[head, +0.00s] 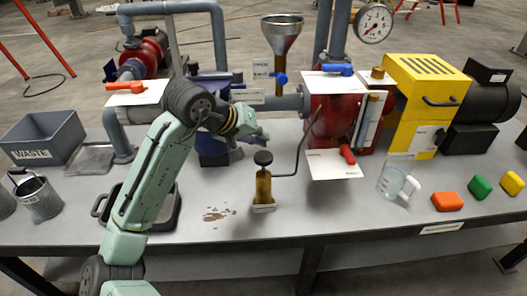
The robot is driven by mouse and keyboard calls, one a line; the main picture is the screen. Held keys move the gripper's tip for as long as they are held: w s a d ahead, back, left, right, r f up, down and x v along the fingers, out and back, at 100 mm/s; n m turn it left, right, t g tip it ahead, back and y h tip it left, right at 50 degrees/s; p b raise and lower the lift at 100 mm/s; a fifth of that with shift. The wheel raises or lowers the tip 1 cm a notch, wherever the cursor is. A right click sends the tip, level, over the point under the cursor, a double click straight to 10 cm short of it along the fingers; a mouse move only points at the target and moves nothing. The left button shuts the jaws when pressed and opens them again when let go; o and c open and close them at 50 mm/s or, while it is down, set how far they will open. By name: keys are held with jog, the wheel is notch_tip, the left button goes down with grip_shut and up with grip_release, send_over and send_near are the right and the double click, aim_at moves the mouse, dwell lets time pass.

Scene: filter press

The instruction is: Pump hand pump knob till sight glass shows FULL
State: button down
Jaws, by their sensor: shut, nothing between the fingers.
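The hand pump (263,187) is a small upright brass cylinder near the front middle of the bench. Its round black knob (263,157) sits on top, with a short stem showing below. A dark thin tube runs from the pump to the right and up to the red housing (330,122). The sight glass (371,118) is a narrow upright tube at that housing's right side; its level is too small to read. My gripper (262,137) is shut and empty, above and slightly behind or left of the knob; the two look apart.
A funnel (281,40) with a blue valve stands behind. Red and blue lever handles stick out around the housing. A clear beaker (392,182) and coloured blocks lie right. A waste bin (42,138) and black tray are left. A brown spill (214,214) lies left of the pump.

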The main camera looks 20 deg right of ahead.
aim_at(260, 155)
notch_tip(260, 155, up, 4)
jog(key=p, duration=0.2)
jog(key=shift+f+p, duration=0.15)
jog(key=shift+p, duration=0.2)
jog(key=shift+f, duration=0.1)
dwell(2.6)
